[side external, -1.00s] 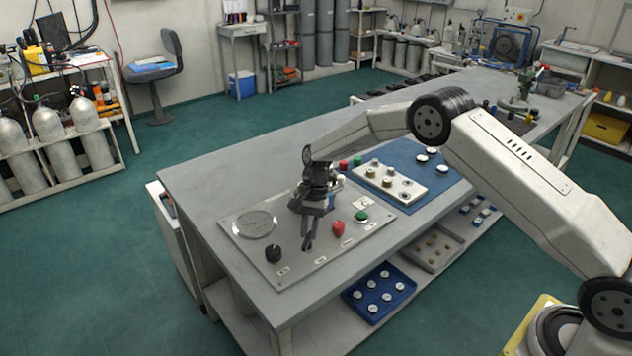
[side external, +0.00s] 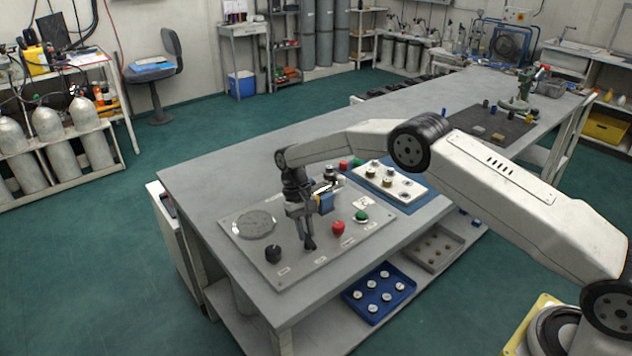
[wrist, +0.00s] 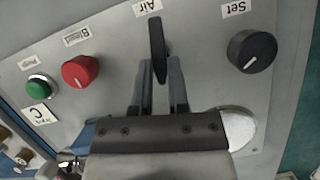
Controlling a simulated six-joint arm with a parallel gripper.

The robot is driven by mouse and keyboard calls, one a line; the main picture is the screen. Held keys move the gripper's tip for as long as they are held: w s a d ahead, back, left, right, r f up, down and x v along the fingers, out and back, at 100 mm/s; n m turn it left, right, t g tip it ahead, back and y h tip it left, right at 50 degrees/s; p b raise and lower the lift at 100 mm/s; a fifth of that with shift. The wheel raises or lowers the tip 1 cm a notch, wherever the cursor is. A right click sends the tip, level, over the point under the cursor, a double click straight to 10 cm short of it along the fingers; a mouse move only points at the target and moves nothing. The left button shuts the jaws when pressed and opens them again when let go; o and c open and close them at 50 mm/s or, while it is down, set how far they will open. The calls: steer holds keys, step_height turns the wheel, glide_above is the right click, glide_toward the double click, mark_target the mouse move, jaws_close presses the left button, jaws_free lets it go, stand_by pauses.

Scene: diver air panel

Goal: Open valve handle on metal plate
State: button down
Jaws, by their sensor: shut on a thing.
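The metal plate (side external: 300,262) is a grey panel lying on the bench. In the wrist view, the valve handle (wrist: 156,35) is a dark, narrow lever beside the label "Air" (wrist: 147,7). My gripper (wrist: 161,72) has one finger on each side of the lever and is shut on it. In the side view, my gripper (side external: 309,243) points down at the plate, and its fingers mostly hide the lever.
A black "Set" knob (wrist: 252,51) is on one side of the handle, and red (wrist: 80,71) and green (wrist: 41,85) knobs are on the other. A round disc (side external: 254,224) sits on the plate. A white block with fittings (side external: 388,184) lies on a blue mat behind.

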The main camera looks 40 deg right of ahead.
stand_by(0.5)
steer(key=c, duration=0.6)
jaws_free()
steer(key=shift+v, duration=3.9)
